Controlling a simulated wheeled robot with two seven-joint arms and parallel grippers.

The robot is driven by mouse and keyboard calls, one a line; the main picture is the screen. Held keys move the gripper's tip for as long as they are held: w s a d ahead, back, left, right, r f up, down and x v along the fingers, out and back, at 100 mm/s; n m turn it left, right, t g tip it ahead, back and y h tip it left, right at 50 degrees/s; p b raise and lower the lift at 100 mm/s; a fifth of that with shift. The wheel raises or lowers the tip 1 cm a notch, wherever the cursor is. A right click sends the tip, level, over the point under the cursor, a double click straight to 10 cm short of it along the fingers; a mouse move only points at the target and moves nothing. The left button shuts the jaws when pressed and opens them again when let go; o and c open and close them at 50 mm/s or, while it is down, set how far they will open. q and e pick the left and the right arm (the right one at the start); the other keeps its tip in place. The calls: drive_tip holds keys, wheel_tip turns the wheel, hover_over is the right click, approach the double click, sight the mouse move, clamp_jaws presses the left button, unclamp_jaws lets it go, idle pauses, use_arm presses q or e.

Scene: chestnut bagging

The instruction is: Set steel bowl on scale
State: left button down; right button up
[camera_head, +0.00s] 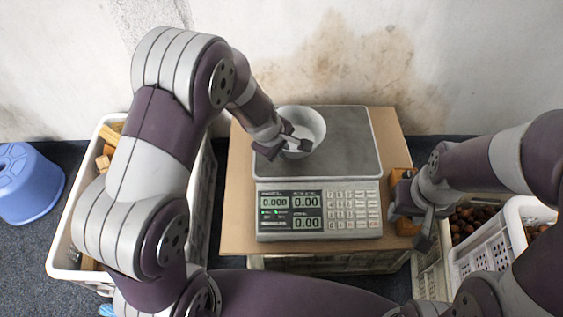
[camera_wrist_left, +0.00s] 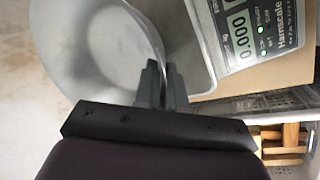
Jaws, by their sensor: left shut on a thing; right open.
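The steel bowl (camera_head: 309,119) is at the left part of the scale's grey weighing plate (camera_head: 350,150) in the head view. My left gripper (camera_head: 285,143) is shut on the bowl's near-left rim. In the left wrist view the fingers (camera_wrist_left: 163,88) pinch the rim of the bowl (camera_wrist_left: 95,50). The bowl looks empty. I cannot tell whether its base touches the plate. The scale (camera_head: 318,225) reads 0.000, and its display also shows in the left wrist view (camera_wrist_left: 240,35). My right gripper (camera_head: 415,222) is open and empty, right of the scale.
The scale stands on a cardboard-topped stand (camera_head: 235,225). A white basket (camera_head: 62,240) with wood blocks stands at left, beside a blue stool (camera_head: 28,185). White crates (camera_head: 485,265) with chestnuts are at right. A stained wall (camera_head: 350,60) closes off the back.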

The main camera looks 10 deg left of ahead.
use_arm(q)
wheel_tip(320, 180, down, 3)
drive_tip(key=shift+f+b, duration=0.15)
drive_tip(key=shift+b, duration=0.6)
drive_tip(key=shift+r, duration=0.25)
drive_tip(key=shift+f, duration=0.15)
use_arm(e)
wheel_tip(320, 180, down, 3)
drive_tip(key=shift+r, duration=0.2)
use_arm(q)
drive_tip(key=c, duration=1.2)
unclamp_jaws()
drive_tip(key=p+v, duration=0.8)
drive_tip(key=v, duration=0.4)
drive_tip(key=s+a+r+m, duration=0.1)
drive_tip(key=s+a+m, duration=0.1)
drive_tip(key=s+m, duration=0.2)
drive_tip(key=s+a+r+m+g+y, duration=0.1)
drive_tip(key=s+a+r+m, duration=0.1)
drive_tip(key=s+m, duration=0.2)
drive_tip(key=s+a+r+m+g+y, duration=0.1)
drive_tip(key=s+a+r+m, duration=0.1)
drive_tip(key=s+m, duration=0.3)
drive_tip(key=shift+a, duration=0.25)
use_arm(e)
wheel_tip(320, 180, up, 7)
drive_tip(key=shift+r, duration=0.2)
